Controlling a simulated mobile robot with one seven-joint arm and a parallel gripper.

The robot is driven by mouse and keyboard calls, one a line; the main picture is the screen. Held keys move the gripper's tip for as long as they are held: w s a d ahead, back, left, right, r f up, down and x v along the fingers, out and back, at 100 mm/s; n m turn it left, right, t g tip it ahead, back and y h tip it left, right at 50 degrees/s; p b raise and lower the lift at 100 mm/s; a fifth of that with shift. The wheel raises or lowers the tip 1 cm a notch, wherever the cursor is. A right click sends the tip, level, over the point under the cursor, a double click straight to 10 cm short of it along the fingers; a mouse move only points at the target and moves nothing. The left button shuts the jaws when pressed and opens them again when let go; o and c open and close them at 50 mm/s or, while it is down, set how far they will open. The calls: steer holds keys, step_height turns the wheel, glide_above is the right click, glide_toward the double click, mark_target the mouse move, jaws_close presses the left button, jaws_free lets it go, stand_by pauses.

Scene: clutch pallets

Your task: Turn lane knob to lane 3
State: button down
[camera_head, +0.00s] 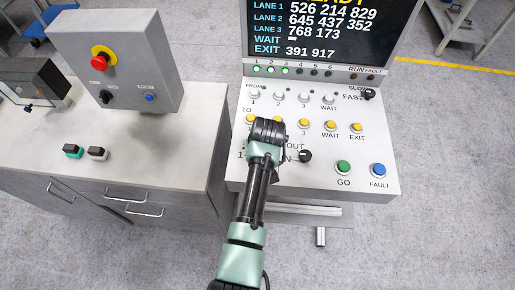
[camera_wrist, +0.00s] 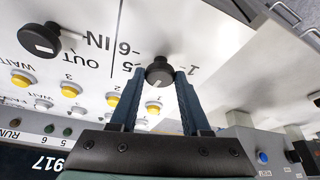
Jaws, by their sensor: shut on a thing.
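The lane knob (camera_wrist: 159,71) is a round black knob on the sloping white panel (camera_wrist: 92,15). A short white mark shows on it; I cannot tell which lane it points at. Printed numbers stand around it, with 5 and 6 legible on its left in the wrist view. My gripper (camera_wrist: 159,78) is shut on the knob, with one dark blue finger on each side. In the head view my gripper (camera_head: 268,132) is over the lower left of the panel and hides the knob.
The IN/OUT knob (camera_head: 305,156) is close to the right of my gripper; it also shows in the wrist view (camera_wrist: 39,40). Yellow buttons (camera_head: 330,125), a green GO button (camera_head: 344,167) and a blue FAULT button (camera_head: 378,170) are nearby. A grey cabinet (camera_head: 150,150) stands left.

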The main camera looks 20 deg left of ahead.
steer(key=shift+w+r+n+g+y+b, duration=0.15)
steer(key=shift+n+g+y+b, duration=0.2)
steer(key=shift+n, duration=0.75)
steer(key=shift+w+f+n+g+y+b, duration=0.15)
steer(key=shift+n+y+b, duration=0.3)
steer(key=shift+n, duration=0.65)
steer(key=shift+r, duration=0.15)
steer(key=shift+c, duration=1.9)
jaws_free()
steer(key=shift+s, duration=0.1)
steer(key=shift+d, duration=0.1)
steer(key=b+v, duration=0.2)
steer(key=v, duration=1)
steer(key=shift+r, duration=0.4)
steer(key=shift+s, duration=0.1)
